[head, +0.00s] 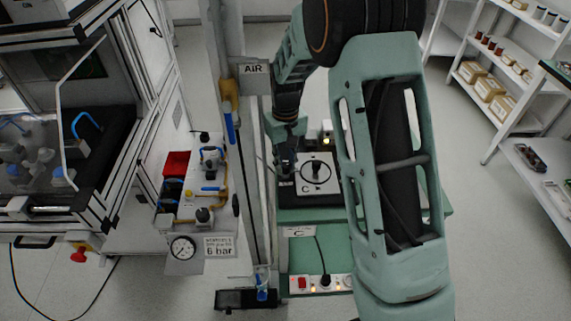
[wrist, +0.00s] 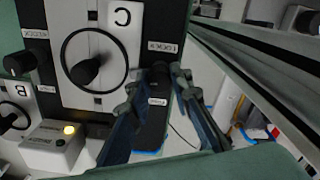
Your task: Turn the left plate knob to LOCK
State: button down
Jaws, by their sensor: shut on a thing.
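The plate marked C (head: 328,161) is white and sits on a dark base, with a black central knob (head: 316,174) inside a ring. My gripper (head: 286,163) is lowered over the left edge of this plate. In the wrist view the plate (wrist: 113,85) appears upside down, and the left plate knob (wrist: 160,70) is a dark knob at its right side. My gripper (wrist: 157,80) is shut on this knob, its two fingers on either side. A small label (wrist: 163,47) above the knob seems to read LOCK upside down. The other label (wrist: 157,101) and the knob's pointer are unclear.
Another black knob (wrist: 20,62) stands at the plate's opposite side. A box with a lit yellow lamp (wrist: 69,130) and a plate marked B (wrist: 14,92) are near. A metal post with an AIR sign (head: 254,69) stands close left of my gripper.

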aim_at(285, 165)
jog(key=shift+m, duration=0.6)
jog(key=c, duration=1.7)
grip_release()
jog(key=shift+c, duration=0.2)
notch_tip(285, 165, up, 12)
